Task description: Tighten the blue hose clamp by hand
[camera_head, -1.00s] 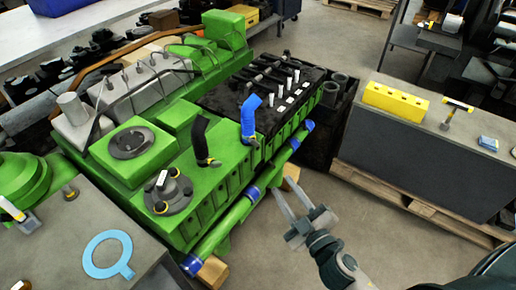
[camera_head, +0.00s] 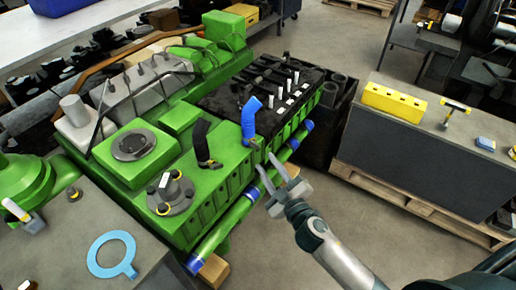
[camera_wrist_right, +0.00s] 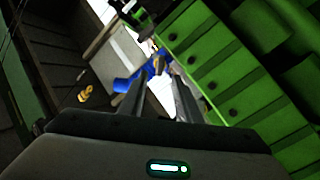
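The blue hose (camera_head: 249,118) stands upright on the green engine block (camera_head: 220,160), its top bent to the right. A small clamp (camera_head: 253,143) with a yellowish part sits at its foot; its details are too small to tell. My right gripper (camera_head: 263,162) is open, just below and right of the hose foot, beside the engine's edge, apart from the clamp. In the right wrist view its two fingers (camera_wrist_right: 157,98) are spread with nothing gripped. A blue part (camera_wrist_right: 135,78) shows beyond the fingertips; I cannot tell whether it is the hose. My left gripper is not in view.
A black hose (camera_head: 202,143) with its own clamp stands left of the blue one. A green pipe with blue sleeves (camera_head: 242,208) runs along the engine's side. A grey bench (camera_head: 400,145) with a yellow block (camera_head: 395,103) stands right. Open floor lies between.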

